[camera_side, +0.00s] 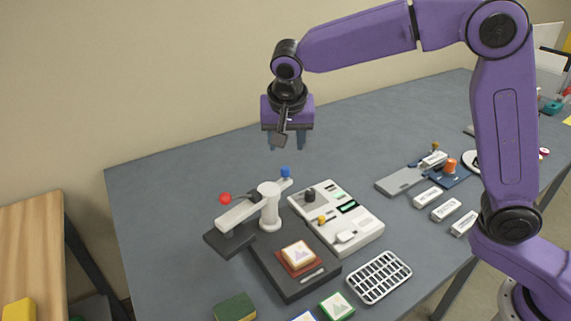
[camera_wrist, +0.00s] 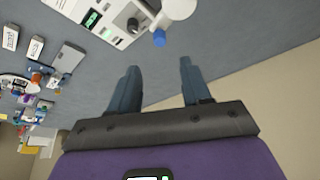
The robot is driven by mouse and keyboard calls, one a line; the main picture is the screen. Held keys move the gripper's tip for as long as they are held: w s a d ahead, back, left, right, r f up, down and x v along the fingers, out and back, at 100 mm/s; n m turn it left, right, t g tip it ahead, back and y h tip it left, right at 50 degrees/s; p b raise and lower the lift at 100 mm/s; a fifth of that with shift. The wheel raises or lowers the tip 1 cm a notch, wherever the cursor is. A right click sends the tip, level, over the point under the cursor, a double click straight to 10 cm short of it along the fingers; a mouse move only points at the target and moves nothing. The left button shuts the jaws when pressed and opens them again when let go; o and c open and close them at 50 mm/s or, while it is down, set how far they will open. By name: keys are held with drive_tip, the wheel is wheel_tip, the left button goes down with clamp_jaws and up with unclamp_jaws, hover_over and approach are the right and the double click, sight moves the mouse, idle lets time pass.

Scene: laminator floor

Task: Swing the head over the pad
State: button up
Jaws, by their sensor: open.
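The head is a pale arm (camera_side: 240,211) on a white round post (camera_side: 269,208), with a red ball (camera_side: 225,198) at its left end and a blue knob (camera_side: 285,172) at its right end. Its left end is over a dark plate (camera_side: 229,240), off to the left of the pad. The pad (camera_side: 298,257), reddish with a pale square piece on it, sits on a dark base (camera_side: 288,278). My gripper (camera_side: 287,147) is open and empty, above and behind the post. In the wrist view the blue knob (camera_wrist: 159,39) shows just beyond the open fingers (camera_wrist: 157,75).
A light control panel (camera_side: 363,234) with knobs stands right of the post. A wire rack (camera_side: 379,277), a green sponge (camera_side: 234,307) and several labelled blocks (camera_side: 445,210) lie nearby. The table behind the head is clear.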

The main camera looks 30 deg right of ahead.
sight(285, 168)
drive_tip(key=x, duration=1)
drive_tip(key=shift+s, duration=0.1)
clamp_jaws()
